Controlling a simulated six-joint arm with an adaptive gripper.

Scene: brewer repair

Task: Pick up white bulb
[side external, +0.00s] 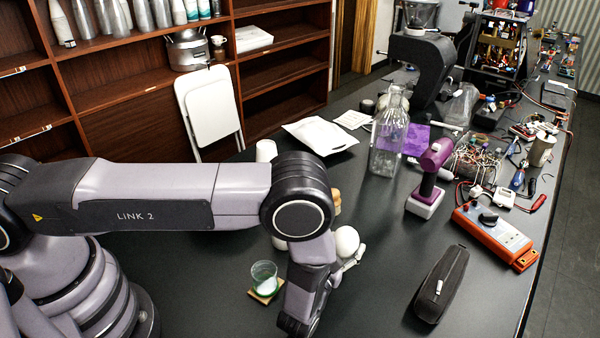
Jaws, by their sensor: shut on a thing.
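The white bulb (347,241) is a round white globe just right of my arm's wrist, near the middle of the table. My gripper (352,261) is partly hidden behind my wrist. Its light fingers show at the lower right side of the bulb, and it is shut on the bulb. The bulb's base is hidden, and I cannot tell whether it touches the table.
A glass with green contents (264,276) stands on a wooden coaster left of my wrist. A black case (440,285), purple drill (430,178), clear bottle (390,135) and orange meter (495,237) stand to the right. The table between bulb and case is clear.

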